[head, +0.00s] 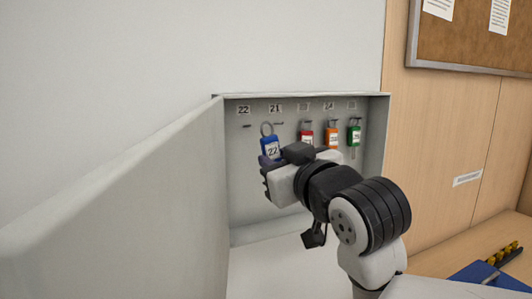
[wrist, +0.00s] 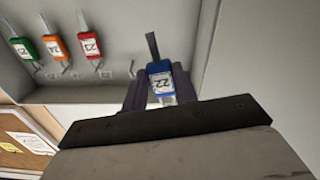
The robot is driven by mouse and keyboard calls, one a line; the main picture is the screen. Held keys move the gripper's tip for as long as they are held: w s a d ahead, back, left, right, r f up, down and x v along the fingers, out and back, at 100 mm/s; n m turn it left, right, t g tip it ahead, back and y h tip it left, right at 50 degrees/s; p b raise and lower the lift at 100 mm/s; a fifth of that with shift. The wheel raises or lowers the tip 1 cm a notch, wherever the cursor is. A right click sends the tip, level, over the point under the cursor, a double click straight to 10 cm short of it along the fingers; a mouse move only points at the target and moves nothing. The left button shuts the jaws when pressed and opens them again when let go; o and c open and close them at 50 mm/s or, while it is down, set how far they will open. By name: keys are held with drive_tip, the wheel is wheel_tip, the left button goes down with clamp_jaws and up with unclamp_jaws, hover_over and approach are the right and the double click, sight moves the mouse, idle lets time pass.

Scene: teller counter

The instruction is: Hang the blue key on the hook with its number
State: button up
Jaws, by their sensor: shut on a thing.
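The blue key (head: 270,148) has a blue tag marked 22 and a ring at its top in the head view. My gripper (head: 268,178) is shut on it and holds it upright in front of the open key cabinet (head: 240,205). In the wrist view the blue tag (wrist: 160,72) sits between my two fingers (wrist: 160,92), its number upside down. The label 22 (head: 243,109) is at the cabinet's far left, with a small bare hook (head: 247,126) below it. In the head view the ring appears between the 22 and 21 hooks; its distance from the back wall is unclear.
Red (head: 306,135), orange (head: 332,135) and green (head: 354,133) keys hang to the right. The label 21 (head: 275,107) has no key hanging below it. The cabinet door (head: 130,200) stands open at left. A blue object (head: 474,274) lies on the counter at right.

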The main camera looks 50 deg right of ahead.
drive_tip(key=shift+w+d, duration=0.2)
drive_tip(key=shift+w, duration=0.15)
drive_tip(key=shift+w, duration=0.1)
drive_tip(key=shift+f+x, duration=0.15)
drive_tip(key=shift+x, duration=1.75)
drive_tip(key=shift+f+x, duration=0.15)
drive_tip(key=shift+x, duration=1.75)
drive_tip(key=shift+w+d+f, duration=0.3)
drive_tip(key=shift+w+f, duration=0.05)
drive_tip(key=shift+w, duration=0.2)
drive_tip(key=o, duration=1)
drive_tip(key=shift+o, duration=0.2)
drive_tip(key=b+v, duration=0.3)
drive_tip(key=v, duration=1.1)
drive_tip(key=shift+b, duration=0.35)
